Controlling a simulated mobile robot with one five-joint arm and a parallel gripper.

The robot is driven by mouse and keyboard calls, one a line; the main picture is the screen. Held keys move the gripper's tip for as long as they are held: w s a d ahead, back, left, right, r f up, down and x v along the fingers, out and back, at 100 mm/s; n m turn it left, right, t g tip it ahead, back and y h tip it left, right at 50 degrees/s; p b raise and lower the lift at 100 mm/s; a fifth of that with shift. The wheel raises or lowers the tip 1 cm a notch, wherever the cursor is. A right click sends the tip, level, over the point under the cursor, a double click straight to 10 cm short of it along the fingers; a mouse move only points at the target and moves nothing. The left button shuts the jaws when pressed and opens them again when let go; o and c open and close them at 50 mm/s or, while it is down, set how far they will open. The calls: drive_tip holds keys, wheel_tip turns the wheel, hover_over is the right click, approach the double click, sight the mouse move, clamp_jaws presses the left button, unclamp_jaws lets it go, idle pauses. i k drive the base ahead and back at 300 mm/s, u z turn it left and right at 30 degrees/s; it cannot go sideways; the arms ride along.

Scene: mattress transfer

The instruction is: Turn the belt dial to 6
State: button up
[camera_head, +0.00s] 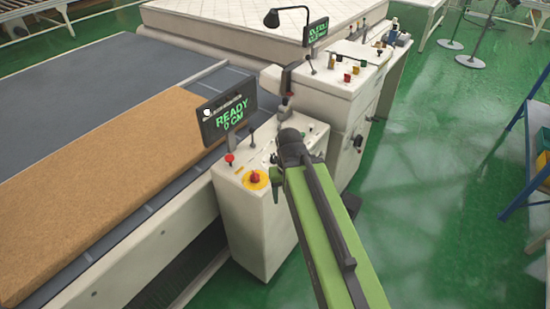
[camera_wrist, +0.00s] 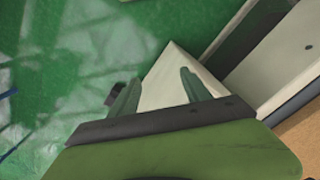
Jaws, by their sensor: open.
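The white control console (camera_head: 262,208) stands beside the belt, with a display (camera_head: 228,113) reading READY 0 CM. A red button on a yellow ring (camera_head: 255,179), a red-knobbed lever (camera_head: 230,159) and a black lever (camera_head: 252,132) are on its top. I cannot make out a numbered belt dial; my arm covers part of the console top. My gripper (camera_head: 290,147) is over the console's right part in the head view, its fingertips not clear. In the wrist view my gripper (camera_wrist: 158,86) has its two fingers apart, with a pale console corner (camera_wrist: 165,75) beyond them and nothing held.
A tan mattress slab (camera_head: 110,185) lies on the grey belt (camera_head: 95,82) at left. A second console (camera_head: 335,95) with several buttons, a display and a lamp stands behind. A blue-framed rack (camera_head: 535,150) is at right. Green floor (camera_head: 430,200) is clear between.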

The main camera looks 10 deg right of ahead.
sight(273, 159)
drive_tip(key=z, duration=1.6)
drive_tip(key=k, duration=1)
drive_tip(key=u, duration=1.15)
drive_tip(key=i, duration=1)
drive_tip(key=u, duration=0.05)
